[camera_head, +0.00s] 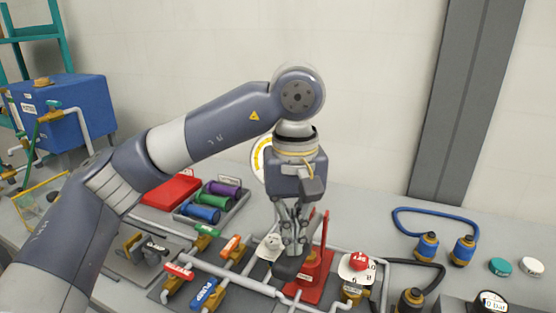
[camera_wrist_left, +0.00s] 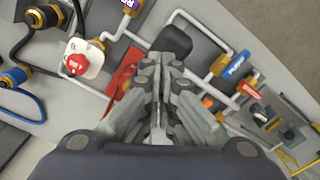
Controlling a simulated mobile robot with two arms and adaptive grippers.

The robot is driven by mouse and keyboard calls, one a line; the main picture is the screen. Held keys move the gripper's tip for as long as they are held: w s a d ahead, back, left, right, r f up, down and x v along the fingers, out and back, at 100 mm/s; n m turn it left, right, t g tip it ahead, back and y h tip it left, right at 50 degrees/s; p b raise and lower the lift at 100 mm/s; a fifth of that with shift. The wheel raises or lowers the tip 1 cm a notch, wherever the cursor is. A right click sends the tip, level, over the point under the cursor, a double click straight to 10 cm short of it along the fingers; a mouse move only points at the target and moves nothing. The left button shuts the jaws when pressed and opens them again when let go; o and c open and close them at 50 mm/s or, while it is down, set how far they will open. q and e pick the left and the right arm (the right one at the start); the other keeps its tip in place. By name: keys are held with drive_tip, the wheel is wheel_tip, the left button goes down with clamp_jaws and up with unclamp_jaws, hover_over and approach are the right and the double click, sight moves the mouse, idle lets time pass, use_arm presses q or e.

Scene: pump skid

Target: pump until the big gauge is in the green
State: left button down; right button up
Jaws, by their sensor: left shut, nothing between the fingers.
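The red hand pump (camera_head: 314,272) stands on the bench among grey pipes, with a thin red upright beside my gripper. Its red part also shows in the wrist view (camera_wrist_left: 122,80). A black grip (camera_head: 287,269) lies just below my fingertips, and shows ahead of them in the wrist view (camera_wrist_left: 172,39). My left gripper (camera_head: 294,247) points down, shut and empty, above or against this grip; contact is unclear. A large round gauge (camera_head: 259,160) with a yellow arc is mostly hidden behind my wrist; its needle and green zone are not visible. My right gripper is not in view.
Blue (camera_head: 206,294), orange and red valve handles are on the left. A small gauge (camera_head: 490,303) reads 0 bar. A blue hose (camera_head: 435,212) lies right; a tray of coloured cylinders (camera_head: 240,205) stands behind.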

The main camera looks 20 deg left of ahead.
use_arm(q)
drive_tip(key=shift+r, duration=0.1)
wheel_tip(320, 180, up, 5)
drive_tip(key=p, duration=0.4)
idle(0.3)
idle(0.4)
